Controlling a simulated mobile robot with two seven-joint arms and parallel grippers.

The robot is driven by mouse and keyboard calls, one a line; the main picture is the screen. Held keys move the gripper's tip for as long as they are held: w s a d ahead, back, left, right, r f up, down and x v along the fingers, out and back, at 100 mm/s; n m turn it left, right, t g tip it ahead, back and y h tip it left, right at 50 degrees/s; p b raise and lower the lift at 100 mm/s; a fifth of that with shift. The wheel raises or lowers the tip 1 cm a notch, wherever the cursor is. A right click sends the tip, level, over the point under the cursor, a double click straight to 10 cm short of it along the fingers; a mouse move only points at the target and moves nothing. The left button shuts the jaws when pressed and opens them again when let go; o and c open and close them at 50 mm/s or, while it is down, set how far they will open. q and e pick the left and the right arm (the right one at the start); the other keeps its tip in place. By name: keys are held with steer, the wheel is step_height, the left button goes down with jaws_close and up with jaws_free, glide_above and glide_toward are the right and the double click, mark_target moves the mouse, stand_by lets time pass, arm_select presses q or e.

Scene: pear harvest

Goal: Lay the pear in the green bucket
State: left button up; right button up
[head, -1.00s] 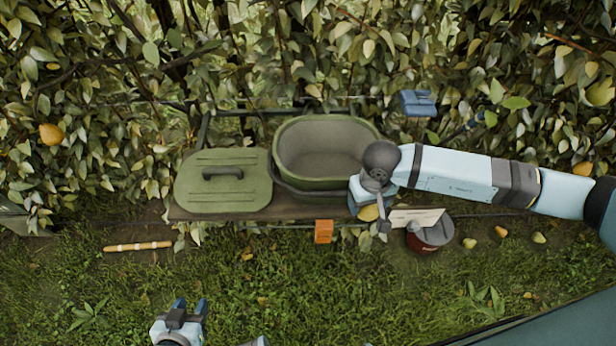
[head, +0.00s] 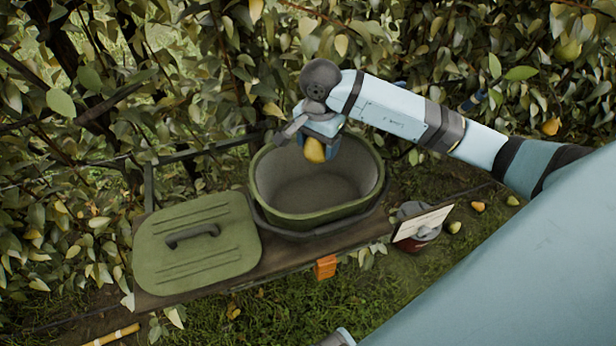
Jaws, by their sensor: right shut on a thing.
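The green bucket (head: 310,219) stands open on a wooden bench in the middle of the head view. Its visible inside looks empty. The pear hangs over the opening; how high above the floor of the bucket I cannot tell exactly. My left gripper is not in view.
The green lid (head: 195,250) with a dark handle lies on the bench (head: 290,268) left of the bucket. An orange block (head: 325,267) is at the bench's front edge. A red pot with a pale board (head: 422,224) stands at right. Leafy branches crowd behind.

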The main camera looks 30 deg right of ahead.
steer(key=f, duration=1.3)
steer(key=shift+s+a+f+p, duration=0.1)
steer(key=shift+s+f+p, duration=0.25)
steer(key=shift+f+p, duration=0.05)
step_height(320, 180, down, 5)
steer(key=shift+f, duration=0.1)
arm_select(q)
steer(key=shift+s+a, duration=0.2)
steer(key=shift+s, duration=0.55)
arm_select(e)
steer(key=shift+w, duration=0.1)
steer(key=shift+f, duration=0.15)
steer(key=o, duration=1.1)
